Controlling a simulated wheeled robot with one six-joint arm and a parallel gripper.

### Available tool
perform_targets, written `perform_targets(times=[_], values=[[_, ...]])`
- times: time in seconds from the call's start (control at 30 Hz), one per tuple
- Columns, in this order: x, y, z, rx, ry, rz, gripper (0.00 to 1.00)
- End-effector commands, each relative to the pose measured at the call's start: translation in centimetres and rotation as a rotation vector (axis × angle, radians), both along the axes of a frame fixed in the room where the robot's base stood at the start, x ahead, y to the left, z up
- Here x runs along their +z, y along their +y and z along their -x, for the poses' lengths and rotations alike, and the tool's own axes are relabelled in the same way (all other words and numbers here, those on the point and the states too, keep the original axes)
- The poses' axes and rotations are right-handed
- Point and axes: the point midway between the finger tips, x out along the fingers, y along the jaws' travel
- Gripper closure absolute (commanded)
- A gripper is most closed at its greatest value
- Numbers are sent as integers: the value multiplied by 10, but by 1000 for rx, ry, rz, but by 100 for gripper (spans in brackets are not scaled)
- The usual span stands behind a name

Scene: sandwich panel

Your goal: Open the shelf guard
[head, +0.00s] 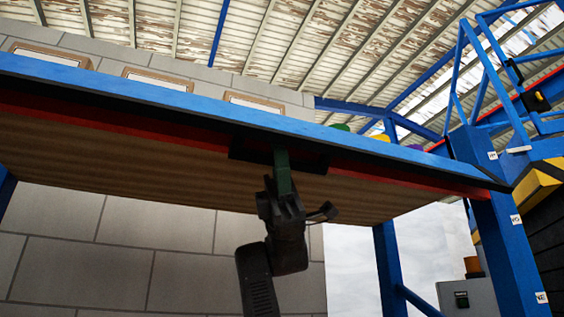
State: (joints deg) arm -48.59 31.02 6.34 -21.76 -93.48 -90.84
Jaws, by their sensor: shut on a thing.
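The shelf guard (150,98) appears as a long blue bar with a dark lower face, running across the shelf front and sloping down to the right. A dark handle-like piece (311,160) sits below its middle, in front of the red shelf edge. My gripper (281,158) reaches up from below, with a narrow green part at its tip against this dark piece. It is shut on it; the exact contact is too dark to make out. The guard stands in front of the shelf edge and hides most of what lies behind it.
The wooden shelf underside (130,160) hangs above my arm. Tops of a green thing (341,127), a yellow thing (380,137) and a purple thing (415,147) show above the guard. A blue post (510,245) stands at the right. A grey box (470,297) is at lower right.

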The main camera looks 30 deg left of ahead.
Motion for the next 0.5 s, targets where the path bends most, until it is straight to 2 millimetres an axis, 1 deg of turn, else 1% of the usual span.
perform_targets(times=[0.13, 0.17, 0.23, 0.27, 0.5], values=[[0, 0, 0, -2, -1, -1, 100], [0, 0, 0, -2, -1, -1, 80], [0, 0, 0, -2, -1, -1, 66], [0, 0, 0, -1, -2, 0, 64], [0, 0, 0, -1, 0, 0, 64]])
